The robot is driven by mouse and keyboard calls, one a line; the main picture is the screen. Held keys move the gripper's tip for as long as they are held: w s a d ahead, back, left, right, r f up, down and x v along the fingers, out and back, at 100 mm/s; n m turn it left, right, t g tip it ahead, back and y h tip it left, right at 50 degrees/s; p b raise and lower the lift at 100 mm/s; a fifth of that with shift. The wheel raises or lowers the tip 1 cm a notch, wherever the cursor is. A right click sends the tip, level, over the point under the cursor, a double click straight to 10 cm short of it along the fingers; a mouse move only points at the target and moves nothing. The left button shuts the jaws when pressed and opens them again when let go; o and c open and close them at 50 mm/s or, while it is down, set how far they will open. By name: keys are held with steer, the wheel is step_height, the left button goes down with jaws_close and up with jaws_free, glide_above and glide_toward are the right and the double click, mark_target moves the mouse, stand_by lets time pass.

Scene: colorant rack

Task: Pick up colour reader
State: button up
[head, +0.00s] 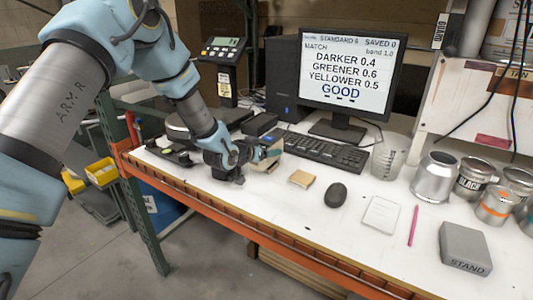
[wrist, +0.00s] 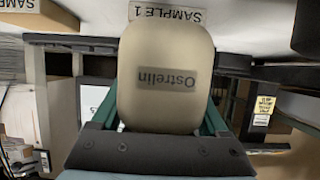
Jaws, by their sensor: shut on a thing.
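My gripper (head: 270,156) is over the left part of the white bench, in front of the keyboard. In the wrist view its green fingers (wrist: 213,122) are shut on a cream, rounded thing (wrist: 165,45) with the word "Ostrelin" upside down on it. Nothing on it marks it clearly as the colour reader. In the head view the held thing is small and partly hidden by my gripper. I cannot tell whether it touches the bench. A "SAMPLE 1" label (wrist: 167,14) shows just beyond it in the wrist view.
Several cans (head: 434,177) stand at right. A scale display (head: 222,50) is behind my arm.

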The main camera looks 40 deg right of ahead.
jaws_close()
steer(key=shift+r, duration=0.25)
stand_by(0.3)
step_height(320, 180, up, 10)
steer(key=b, duration=0.3)
steer(key=shift+f+b, duration=0.1)
steer(key=shift+b, duration=0.3)
